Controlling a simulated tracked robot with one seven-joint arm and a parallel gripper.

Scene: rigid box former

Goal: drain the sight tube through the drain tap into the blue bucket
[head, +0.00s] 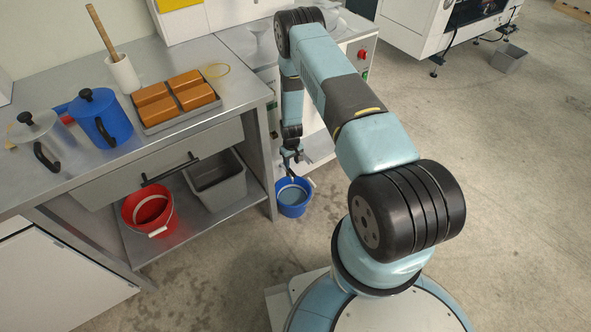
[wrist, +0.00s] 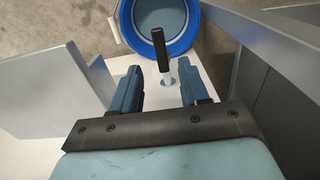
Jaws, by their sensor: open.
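The blue bucket (head: 293,196) stands on the floor beside the bench, below my gripper (head: 292,165). In the wrist view the bucket (wrist: 148,42) is at the top, with a greyish-blue inside; I cannot tell whether it holds liquid. A black lever handle on a shiny metal stem, which looks like the drain tap (wrist: 161,52), stands in front of the bucket. My gripper (wrist: 161,88) is open, its two fingers on either side of the stem, with gaps visible. The sight tube cannot be made out in either view.
A metal bench (head: 95,165) stands at left, with a red bucket (head: 148,208) and a grey bin (head: 218,188) on its lower shelf. A white machine with a red button (head: 362,54) is behind my arm. Grey panels flank my gripper in the wrist view.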

